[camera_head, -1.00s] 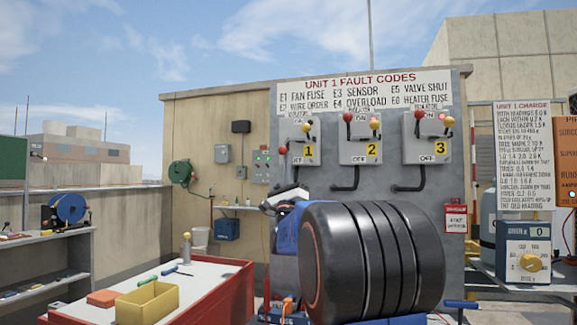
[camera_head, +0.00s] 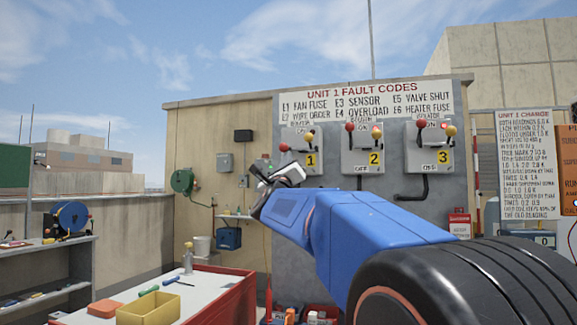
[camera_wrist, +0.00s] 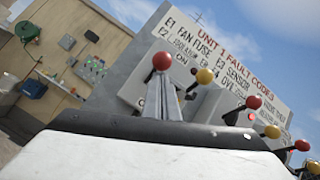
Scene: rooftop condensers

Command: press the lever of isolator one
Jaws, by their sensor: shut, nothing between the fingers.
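Isolator one (camera_head: 300,166) is a grey wall box with a yellow "1" label, leftmost of three. A red knob (camera_head: 285,147) shows at its left edge, and a yellow knob (camera_head: 309,138) is at its upper right. My gripper (camera_head: 261,169) is shut and empty, just below and left of the red knob in the head view. In the wrist view, my gripper (camera_wrist: 166,88) points up at isolator one's red knob (camera_wrist: 162,62), which appears right above the fingertips. I cannot tell whether they touch. The lever's shaft is mostly hidden there.
Isolator two (camera_head: 360,160) and isolator three (camera_head: 430,155) stand to the right, with red and yellow knobs. A fault-code sign (camera_head: 365,98) hangs above. A red bench (camera_head: 232,296) with a yellow bin (camera_head: 148,308) is at lower left. Open air lies left of the gripper.

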